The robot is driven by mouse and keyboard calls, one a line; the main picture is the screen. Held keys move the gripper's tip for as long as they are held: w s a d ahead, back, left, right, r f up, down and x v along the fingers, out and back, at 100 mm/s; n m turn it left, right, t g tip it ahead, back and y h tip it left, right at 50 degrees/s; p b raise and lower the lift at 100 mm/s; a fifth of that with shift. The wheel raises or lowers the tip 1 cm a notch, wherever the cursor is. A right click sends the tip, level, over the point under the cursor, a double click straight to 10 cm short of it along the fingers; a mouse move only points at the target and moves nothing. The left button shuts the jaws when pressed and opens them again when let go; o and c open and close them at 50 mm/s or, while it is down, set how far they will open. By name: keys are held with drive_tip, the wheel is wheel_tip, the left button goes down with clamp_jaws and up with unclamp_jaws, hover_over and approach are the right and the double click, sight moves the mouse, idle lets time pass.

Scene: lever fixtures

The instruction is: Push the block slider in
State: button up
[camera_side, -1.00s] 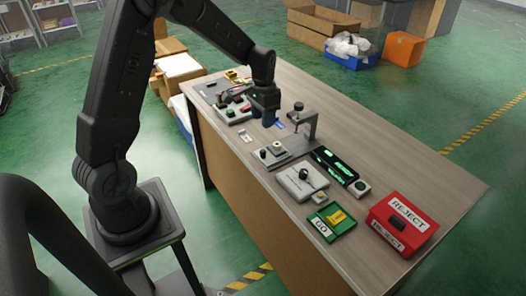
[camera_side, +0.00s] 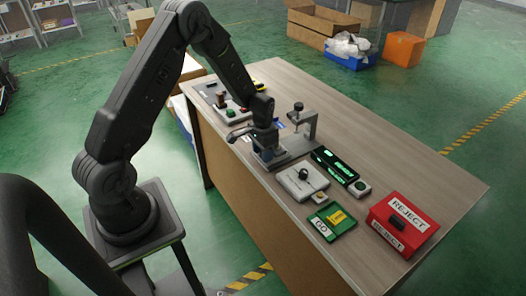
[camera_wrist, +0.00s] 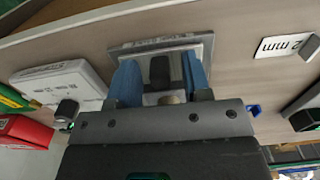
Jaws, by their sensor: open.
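The block slider looks like a dark block (camera_wrist: 160,70) on a grey metal plate (camera_wrist: 203,42) in the wrist view. In the side view my gripper (camera_side: 266,152) is down over the near end of the grey base plate (camera_side: 295,150) and hides most of the block there. In the wrist view my blue fingers stand open on either side of the dark block, with a visible gap to it. Whether a fingertip touches the plate cannot be told. A round metallic part (camera_wrist: 172,98) shows between the fingers, close to the gripper body.
A clamp-like bracket (camera_side: 309,122) with a black knob rises just behind the gripper. A white box with a dark knob (camera_side: 300,182), a green-lit panel (camera_side: 335,166), a green GO tray (camera_side: 331,221) and a red REJECT box (camera_side: 402,222) lie to the right.

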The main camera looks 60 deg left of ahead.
clamp_jaws()
idle(0.4)
drive_tip(key=shift+w, duration=2.15)
unclamp_jaws()
